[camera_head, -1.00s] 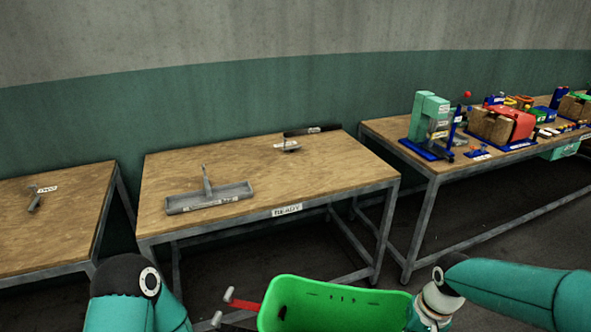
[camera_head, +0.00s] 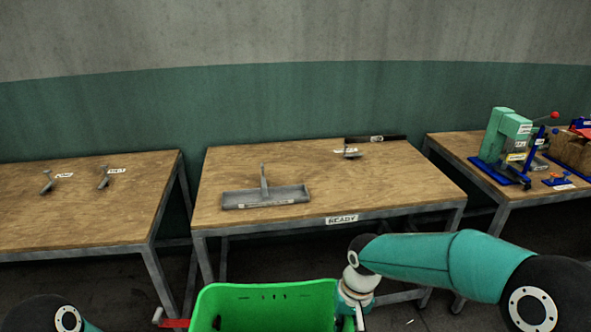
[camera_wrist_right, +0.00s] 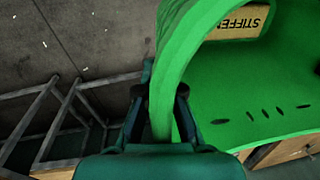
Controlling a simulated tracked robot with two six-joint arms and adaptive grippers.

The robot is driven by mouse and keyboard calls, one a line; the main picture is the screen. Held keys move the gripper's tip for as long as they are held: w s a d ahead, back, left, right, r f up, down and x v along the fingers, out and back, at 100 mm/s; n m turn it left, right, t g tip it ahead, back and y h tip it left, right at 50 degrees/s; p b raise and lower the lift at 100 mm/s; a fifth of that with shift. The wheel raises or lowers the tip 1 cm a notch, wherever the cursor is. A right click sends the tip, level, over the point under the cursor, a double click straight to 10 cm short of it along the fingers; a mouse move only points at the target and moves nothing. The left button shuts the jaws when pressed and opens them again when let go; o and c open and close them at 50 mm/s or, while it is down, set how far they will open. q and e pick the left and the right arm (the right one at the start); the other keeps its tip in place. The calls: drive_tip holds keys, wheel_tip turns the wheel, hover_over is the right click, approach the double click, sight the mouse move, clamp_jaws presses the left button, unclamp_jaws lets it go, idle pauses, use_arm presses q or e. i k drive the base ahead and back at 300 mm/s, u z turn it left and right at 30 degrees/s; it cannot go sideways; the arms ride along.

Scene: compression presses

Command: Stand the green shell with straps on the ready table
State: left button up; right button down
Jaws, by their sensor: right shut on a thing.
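The green shell (camera_head: 265,305) is at the bottom of the head view, in front of the ready table and below its top. It looks like an open bin with slots in its wall. A red strap-like piece (camera_head: 176,323) with a grey end shows at its left side. In the right wrist view my right gripper (camera_wrist_right: 163,105) is shut on the curved green rim of the shell (camera_wrist_right: 250,85). A tan piece lettered "STIFFE..." (camera_wrist_right: 242,24) shows inside the shell. The ready table (camera_head: 400,190) has a wooden top and a READY label. My left gripper is out of view.
On the ready table a grey tray-like stand with an upright post (camera_head: 265,197) is left of centre, and a small stand (camera_head: 350,151) is at the back right. The front right is bare. Other tables stand left (camera_head: 90,215) and right (camera_head: 545,192), with gaps.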

sight(320, 175)
drive_tip(key=z, duration=0.05)
drive_tip(key=k, duration=0.65)
drive_tip(key=u, duration=0.4)
drive_tip(key=i, duration=1.65)
drive_tip(key=z, duration=0.3)
